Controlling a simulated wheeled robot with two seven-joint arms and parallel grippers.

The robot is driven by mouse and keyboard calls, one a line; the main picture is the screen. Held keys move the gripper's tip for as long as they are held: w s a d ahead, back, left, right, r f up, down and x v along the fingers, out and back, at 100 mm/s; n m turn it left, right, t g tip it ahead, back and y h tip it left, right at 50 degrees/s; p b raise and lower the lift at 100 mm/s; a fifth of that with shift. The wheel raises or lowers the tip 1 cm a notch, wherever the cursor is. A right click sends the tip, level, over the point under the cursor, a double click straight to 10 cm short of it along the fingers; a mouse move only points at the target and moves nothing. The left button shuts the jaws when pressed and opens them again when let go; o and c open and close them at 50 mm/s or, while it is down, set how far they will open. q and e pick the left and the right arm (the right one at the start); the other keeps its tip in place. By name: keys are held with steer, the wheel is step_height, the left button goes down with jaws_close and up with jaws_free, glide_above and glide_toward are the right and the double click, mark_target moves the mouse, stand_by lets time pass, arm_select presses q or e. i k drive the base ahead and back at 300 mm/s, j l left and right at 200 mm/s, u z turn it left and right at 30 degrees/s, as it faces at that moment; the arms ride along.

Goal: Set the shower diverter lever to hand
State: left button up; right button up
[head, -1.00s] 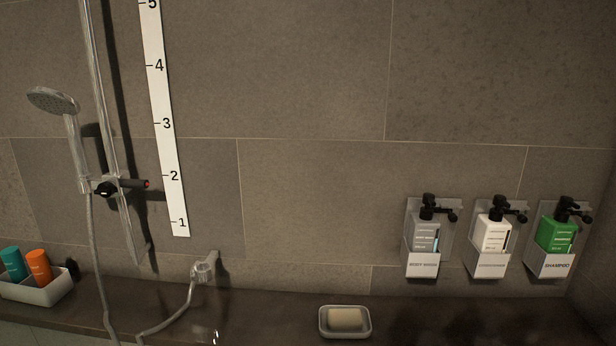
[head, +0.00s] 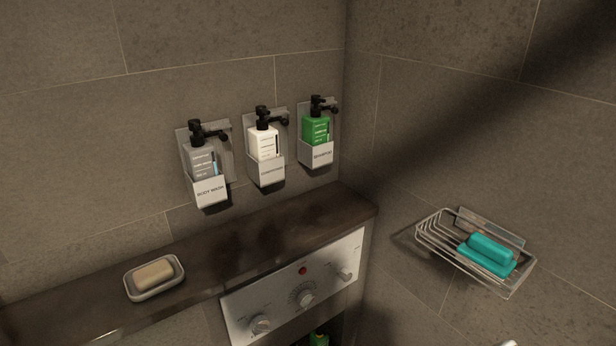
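A silver control panel (head: 295,290) is set into the wall below the dark ledge in the head view. It carries a left knob (head: 260,323), a middle knob with a dial (head: 305,298) and a right lever-like knob (head: 346,273). A small red dot (head: 303,270) sits above the middle dial. The labels around the knobs are too small to read, so I cannot tell which one is the diverter or how it is set. Neither of my grippers is in view.
A soap dish (head: 155,287) with a bar of soap stands on the dark ledge (head: 230,245). Body wash (head: 203,165), a white bottle (head: 264,145) and green shampoo (head: 316,130) hang above it. A wire basket (head: 445,246) with a teal item (head: 488,252) juts from the right wall.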

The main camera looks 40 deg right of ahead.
mark_target(344, 275)
steer(key=z, duration=1.55)
